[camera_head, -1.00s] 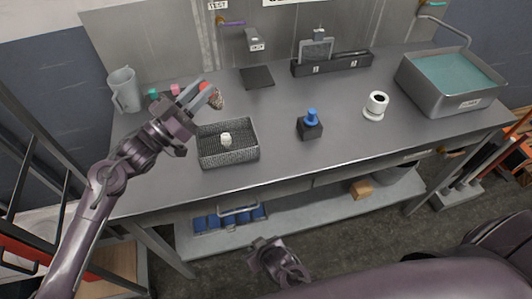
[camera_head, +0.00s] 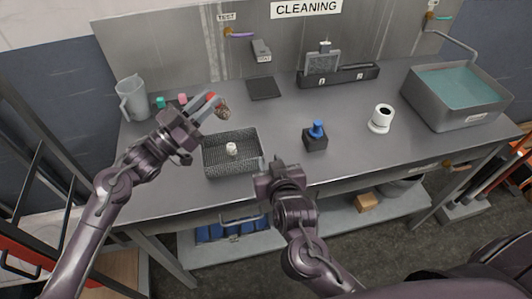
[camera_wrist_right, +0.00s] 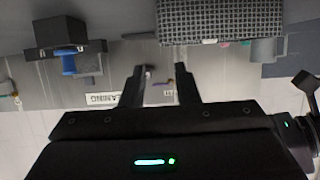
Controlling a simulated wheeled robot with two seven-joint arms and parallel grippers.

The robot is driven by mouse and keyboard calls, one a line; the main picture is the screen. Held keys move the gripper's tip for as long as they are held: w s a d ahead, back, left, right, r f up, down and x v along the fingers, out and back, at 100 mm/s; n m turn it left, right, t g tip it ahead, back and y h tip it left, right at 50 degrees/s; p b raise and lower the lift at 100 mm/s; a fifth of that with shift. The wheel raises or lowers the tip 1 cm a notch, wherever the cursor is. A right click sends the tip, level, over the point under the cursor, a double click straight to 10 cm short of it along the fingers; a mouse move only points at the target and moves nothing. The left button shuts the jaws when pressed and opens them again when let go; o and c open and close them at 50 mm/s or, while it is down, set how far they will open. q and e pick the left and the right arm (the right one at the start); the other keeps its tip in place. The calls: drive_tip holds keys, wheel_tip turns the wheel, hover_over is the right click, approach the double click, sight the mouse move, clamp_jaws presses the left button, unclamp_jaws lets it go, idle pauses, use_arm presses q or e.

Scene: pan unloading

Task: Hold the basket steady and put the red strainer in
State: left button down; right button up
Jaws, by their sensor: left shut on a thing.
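The basket (camera_head: 212,171), a grey mesh tray, stands on the table with a small white object (camera_head: 231,149) inside. It shows at the top of the right wrist view (camera_wrist_right: 222,25). My left gripper (camera_head: 213,103) is above the table behind the basket's back left part, shut on the red strainer. The strainer's red part (camera_head: 210,96) shows between the fingers, and its brownish mesh end (camera_head: 223,112) hangs at the tip, outside the basket. My right gripper (camera_head: 269,163) is beside the basket's right front corner. Its fingers (camera_wrist_right: 160,85) are apart and empty.
A water-filled sink tub (camera_head: 470,118) is at the far right. A grey jug (camera_head: 132,100) and small green and pink items stand back left.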

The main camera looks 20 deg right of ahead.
drive_tip(key=x, duration=1.1)
drive_tip(key=shift+f, duration=0.1)
use_arm(q)
drive_tip(key=shift+w, duration=0.1)
use_arm(e)
clamp_jaws()
use_arm(q)
wheel_tip(320, 180, down, 10)
drive_tip(key=s+d, duration=0.1)
drive_tip(key=shift+s+d+r, duration=0.15)
drive_tip(key=shift+s+r, duration=0.05)
drive_tip(key=shift+s, duration=0.1)
